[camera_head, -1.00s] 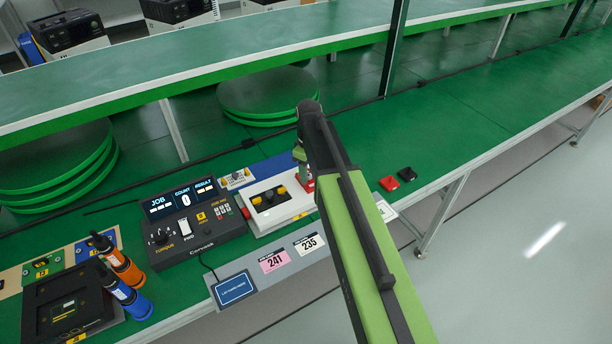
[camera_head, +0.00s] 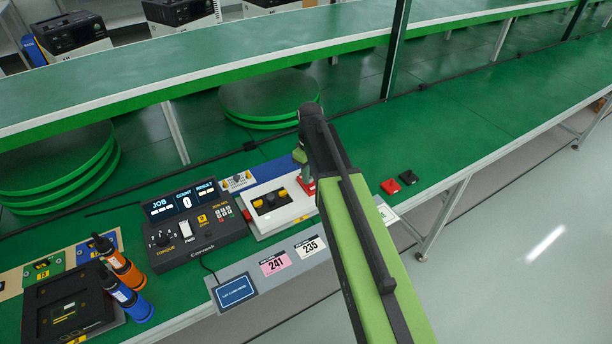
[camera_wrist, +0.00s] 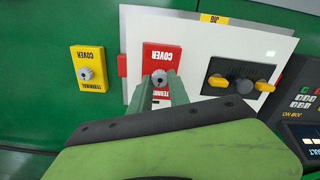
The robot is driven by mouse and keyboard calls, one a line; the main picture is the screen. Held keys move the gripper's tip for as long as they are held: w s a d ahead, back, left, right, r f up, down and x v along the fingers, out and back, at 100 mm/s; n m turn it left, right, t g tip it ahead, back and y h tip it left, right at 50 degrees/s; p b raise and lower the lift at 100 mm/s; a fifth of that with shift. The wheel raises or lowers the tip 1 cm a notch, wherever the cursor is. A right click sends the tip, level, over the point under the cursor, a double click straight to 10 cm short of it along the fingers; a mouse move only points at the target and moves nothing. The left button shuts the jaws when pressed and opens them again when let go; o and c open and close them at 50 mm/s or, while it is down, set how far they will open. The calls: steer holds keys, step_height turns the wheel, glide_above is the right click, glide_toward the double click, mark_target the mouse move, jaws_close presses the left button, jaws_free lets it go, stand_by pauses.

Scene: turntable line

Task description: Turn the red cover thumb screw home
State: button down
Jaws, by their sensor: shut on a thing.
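The red cover (camera_wrist: 163,60) lies on the white jig plate, with a round grey thumb screw (camera_wrist: 159,77) standing near its middle. My gripper (camera_wrist: 161,82) reaches it from below in the wrist view, its two green fingers closed on either side of the screw head. How deep the screw sits cannot be told. In the head view my arm hides part of the red cover (camera_head: 307,186), and my gripper (camera_head: 303,172) stands over it. The screw is too small to make out there.
The white jig plate (camera_wrist: 200,28) also holds a black part with two yellow knobs (camera_wrist: 240,77). A yellow terminal cover (camera_wrist: 87,60) with a screw lies left of the plate in the wrist view. The torque console (camera_head: 195,225) stands beside the jig. Red (camera_head: 390,186) and black (camera_head: 408,177) blocks lie right of my arm.

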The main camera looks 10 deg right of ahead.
steer(key=m, duration=0.5)
steer(key=shift+s+d, duration=0.15)
steer(key=m, duration=0.5)
steer(key=shift+m, duration=0.4)
steer(key=c, duration=1.2)
jaws_free()
steer(key=shift+c, duration=0.2)
